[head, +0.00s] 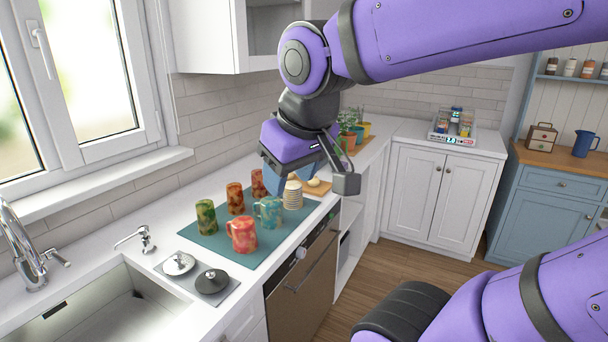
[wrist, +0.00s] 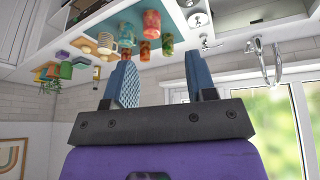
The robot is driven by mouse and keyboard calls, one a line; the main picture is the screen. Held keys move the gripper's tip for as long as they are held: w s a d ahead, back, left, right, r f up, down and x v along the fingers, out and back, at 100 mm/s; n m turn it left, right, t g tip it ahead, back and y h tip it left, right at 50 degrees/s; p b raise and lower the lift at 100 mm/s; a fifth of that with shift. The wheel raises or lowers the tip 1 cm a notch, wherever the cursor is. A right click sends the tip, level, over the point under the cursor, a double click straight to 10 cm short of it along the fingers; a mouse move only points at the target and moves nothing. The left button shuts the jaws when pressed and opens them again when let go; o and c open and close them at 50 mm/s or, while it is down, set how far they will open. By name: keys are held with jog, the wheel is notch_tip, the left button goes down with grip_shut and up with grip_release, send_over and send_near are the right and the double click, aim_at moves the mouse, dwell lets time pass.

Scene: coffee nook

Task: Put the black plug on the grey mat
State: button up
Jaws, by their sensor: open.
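The black plug (head: 211,281) lies flat on the grey mat (head: 186,290), at the mat's right side near the sink. A silver plug (head: 178,263) lies beside it on the same mat and also shows near the top of the wrist view (wrist: 199,20). My gripper (head: 290,184) is open, its blue fingers apart, above the far end of the teal mat, well away from the plug. The open fingers show in the wrist view (wrist: 160,58) with nothing between them.
The teal mat (head: 212,249) holds a red mug (head: 243,234), a teal mug (head: 268,211), a striped mug (head: 292,195) and several patterned tumblers. The sink (head: 100,312), faucet (head: 22,245) and soap dispenser (head: 145,239) border the grey mat.

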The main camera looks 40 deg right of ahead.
jog(key=shift+s+d+r+y, duration=0.1)
jog(key=shift+s+y, duration=0.1)
jog(key=shift+s, duration=0.5)
jog(key=shift+s+d+r+y, duration=0.1)
jog(key=shift+s+y, duration=0.1)
jog(key=shift+s, duration=0.5)
